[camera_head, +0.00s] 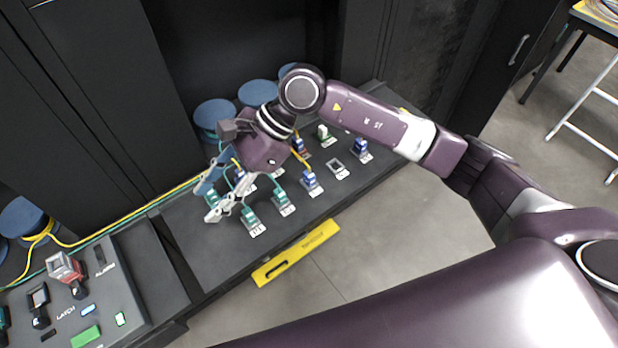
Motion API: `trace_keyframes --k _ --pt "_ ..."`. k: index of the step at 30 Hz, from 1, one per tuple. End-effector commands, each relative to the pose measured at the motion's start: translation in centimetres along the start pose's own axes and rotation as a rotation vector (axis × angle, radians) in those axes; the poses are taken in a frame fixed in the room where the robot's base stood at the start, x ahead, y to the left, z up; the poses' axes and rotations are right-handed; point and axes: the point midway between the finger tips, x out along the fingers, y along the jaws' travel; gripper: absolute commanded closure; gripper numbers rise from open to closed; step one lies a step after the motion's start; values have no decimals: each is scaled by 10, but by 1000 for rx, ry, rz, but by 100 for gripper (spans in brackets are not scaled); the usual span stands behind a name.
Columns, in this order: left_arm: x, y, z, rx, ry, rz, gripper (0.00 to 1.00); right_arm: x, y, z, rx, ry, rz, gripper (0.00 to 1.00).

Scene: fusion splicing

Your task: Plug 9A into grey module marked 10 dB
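My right gripper (208,202) reaches over the left part of the dark bench, low above the row of modules. Its two fingers stand apart, with a gap at the tips. A small pale shape shows between them, and I cannot tell whether it is held. Green modules (251,219) and (283,203) stand just right of the fingertips. A grey module (337,168) sits farther right. The labels are too small to read, so I cannot pick out 10 dB or plug 9A. My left gripper is out of view.
Blue spools (213,112) line the back. A yellow bar (296,252) lies along the front edge.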

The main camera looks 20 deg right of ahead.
Motion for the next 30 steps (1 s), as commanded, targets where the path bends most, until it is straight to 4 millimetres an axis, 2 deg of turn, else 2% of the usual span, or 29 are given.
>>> trace_keyframes --k 1,6,9,12,15,19,30 --pt "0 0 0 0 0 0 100 -9 -6 -23 -31 98 4 62" --pt "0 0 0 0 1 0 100 -49 -17 -95 -99 409 40 62" --pt "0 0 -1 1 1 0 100 -78 -23 -126 -114 560 61 62" --pt "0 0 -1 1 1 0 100 -104 -26 -149 -115 677 77 62" --pt "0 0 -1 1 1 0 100 -124 -28 -163 -113 756 91 62" --pt "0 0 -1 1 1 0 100 -138 -28 -172 -109 809 101 62" --pt "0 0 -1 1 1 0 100 -140 -28 -174 -108 819 104 62"
